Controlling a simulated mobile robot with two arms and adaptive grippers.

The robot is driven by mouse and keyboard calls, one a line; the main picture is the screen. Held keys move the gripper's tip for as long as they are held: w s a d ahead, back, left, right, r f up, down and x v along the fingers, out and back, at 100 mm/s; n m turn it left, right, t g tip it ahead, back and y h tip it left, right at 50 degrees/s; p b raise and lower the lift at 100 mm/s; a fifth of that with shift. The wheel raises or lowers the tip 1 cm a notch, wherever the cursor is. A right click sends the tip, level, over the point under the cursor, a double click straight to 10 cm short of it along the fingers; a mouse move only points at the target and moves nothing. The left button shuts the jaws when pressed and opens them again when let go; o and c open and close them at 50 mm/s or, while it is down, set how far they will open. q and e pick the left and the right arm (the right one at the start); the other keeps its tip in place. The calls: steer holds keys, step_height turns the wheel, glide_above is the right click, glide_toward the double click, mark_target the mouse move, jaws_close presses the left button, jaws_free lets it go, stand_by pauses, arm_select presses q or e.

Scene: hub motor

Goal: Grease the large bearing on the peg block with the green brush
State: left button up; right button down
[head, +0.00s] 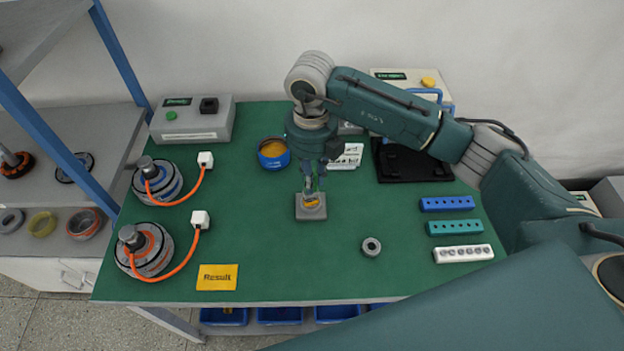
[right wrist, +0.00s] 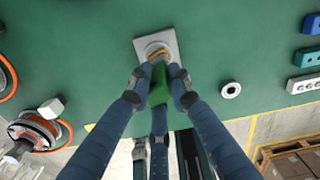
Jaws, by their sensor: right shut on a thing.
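My right gripper (head: 312,184) points straight down over the grey peg block (head: 311,213) at the middle of the table. In the right wrist view its fingers (right wrist: 160,82) are closed around the green brush (right wrist: 158,92). The brush's head end is at the large bearing (right wrist: 153,48) on the peg block; whether it touches cannot be told. Yellow shows on the bearing in both views. The gripper hides part of the bearing. The blue tin (head: 263,160) with yellow-orange grease stands behind and left of the block. My left gripper is not in view.
A loose small bearing (head: 371,247) lies right of the block. Two hub motors (head: 147,262) with orange cables are at left, beside a yellow Result card (head: 217,277). Blue, teal and white hole blocks (head: 447,203) and a black tray (head: 410,165) are at right. The front middle is clear.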

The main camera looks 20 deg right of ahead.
steer(key=shift+n, duration=0.6)
steer(key=m+p, duration=0.1)
steer(key=m, duration=0.7)
steer(key=n+b, duration=0.1)
steer(key=n, duration=0.2)
steer(key=shift+f+b, duration=0.2)
steer(key=shift+b, duration=0.2)
steer(key=n+b, duration=0.2)
steer(key=n, duration=0.1)
steer(key=shift+n, duration=0.3)
steer(key=shift+r+n+b, duration=0.1)
steer(key=shift+n+b, duration=0.2)
steer(key=shift+n, duration=0.4)
